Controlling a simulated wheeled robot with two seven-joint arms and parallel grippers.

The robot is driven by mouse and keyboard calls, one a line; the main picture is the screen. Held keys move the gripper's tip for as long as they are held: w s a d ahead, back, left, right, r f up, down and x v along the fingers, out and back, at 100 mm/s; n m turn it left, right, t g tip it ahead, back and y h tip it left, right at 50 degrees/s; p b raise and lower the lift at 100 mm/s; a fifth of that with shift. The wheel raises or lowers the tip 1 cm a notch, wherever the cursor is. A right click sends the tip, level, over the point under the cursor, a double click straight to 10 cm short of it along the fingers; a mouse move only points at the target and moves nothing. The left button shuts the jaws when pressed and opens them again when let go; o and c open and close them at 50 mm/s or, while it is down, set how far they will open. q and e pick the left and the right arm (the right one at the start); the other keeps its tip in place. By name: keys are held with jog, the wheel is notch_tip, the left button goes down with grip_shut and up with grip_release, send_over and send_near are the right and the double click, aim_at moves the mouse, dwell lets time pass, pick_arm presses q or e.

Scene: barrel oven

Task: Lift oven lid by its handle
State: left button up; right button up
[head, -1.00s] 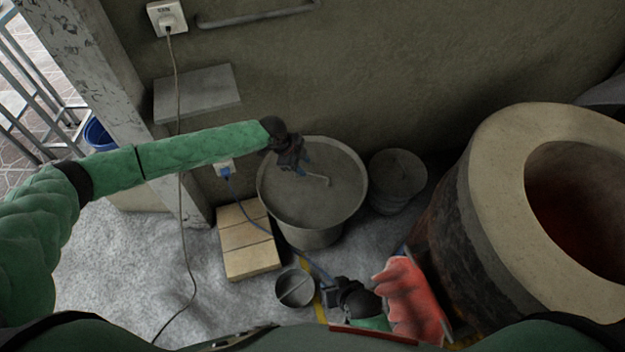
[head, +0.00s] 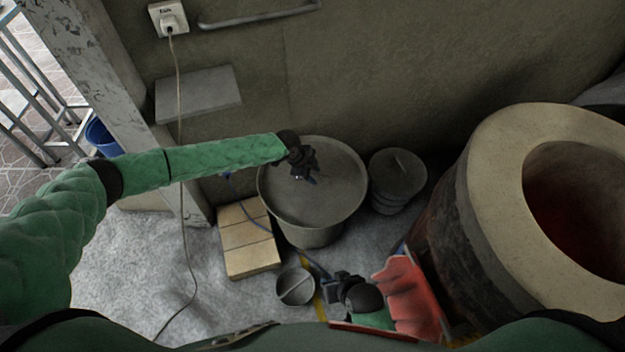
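The wide round grey lid (head: 338,205) lies flat on top of a tub-like base on the floor, left of the barrel oven (head: 480,190). Its thin handle, near the middle, is now hidden behind my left gripper. My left gripper (head: 309,180) is over the middle of the lid, pointing down; its fingers are dark and small, so I cannot tell if they are open or around the handle. My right gripper (head: 333,286) is low in the picture, beside the small metal bowl; its finger state is unclear.
The oven's top opening is uncovered, with a reddish inside. A smaller round grey container (head: 398,182) stands between the lid and the oven. Stacked pale bricks (head: 247,238) and the small bowl (head: 295,288) are on the floor. A red cloth-like thing (head: 408,295) lies beside the oven.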

pick_arm(q)
grip_shut()
jog(key=shift+r, duration=0.15)
